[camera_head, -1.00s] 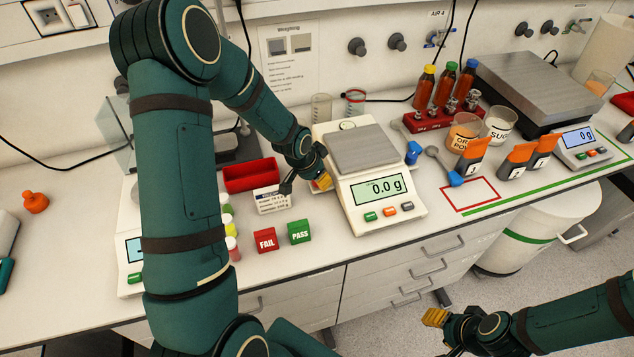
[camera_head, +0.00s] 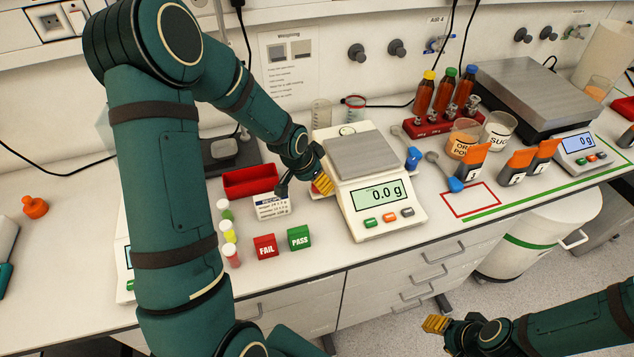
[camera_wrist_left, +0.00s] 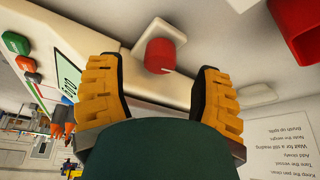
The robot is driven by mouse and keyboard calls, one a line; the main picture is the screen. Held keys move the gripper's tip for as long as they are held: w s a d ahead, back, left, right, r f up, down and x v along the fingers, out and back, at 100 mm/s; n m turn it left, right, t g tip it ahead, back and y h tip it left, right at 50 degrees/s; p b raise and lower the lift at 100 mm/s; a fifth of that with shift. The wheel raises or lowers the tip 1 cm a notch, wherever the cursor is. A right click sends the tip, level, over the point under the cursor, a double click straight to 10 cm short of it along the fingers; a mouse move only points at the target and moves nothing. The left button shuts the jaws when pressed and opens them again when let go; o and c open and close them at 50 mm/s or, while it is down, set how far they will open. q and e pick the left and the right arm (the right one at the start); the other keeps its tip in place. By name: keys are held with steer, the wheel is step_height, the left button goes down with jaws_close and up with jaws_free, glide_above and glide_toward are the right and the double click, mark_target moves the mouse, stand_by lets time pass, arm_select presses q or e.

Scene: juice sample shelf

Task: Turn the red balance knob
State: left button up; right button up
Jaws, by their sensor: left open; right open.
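The red balance knob (camera_wrist_left: 160,56) sticks out from the side of the white balance; a pale line marks its face. In the left wrist view it lies between the yellow-padded fingers of my left gripper (camera_wrist_left: 157,76), with gaps on both sides. In the head view my left gripper (camera_head: 304,190) is open beside the balance's left side and mostly hides the knob. The balance (camera_head: 385,214) has a grey pan (camera_head: 360,151) and a display reading 0.0 g. My right gripper (camera_head: 443,338) is open and empty, low in front of the bench.
The bench strip before the blocks is clear.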

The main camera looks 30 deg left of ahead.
arm_select(q)
steer(key=d+v, duration=0.1)
steer(key=v, duration=0.8)
steer(key=shift+a+r, duration=0.15)
steer(key=shift+a, duration=0.35)
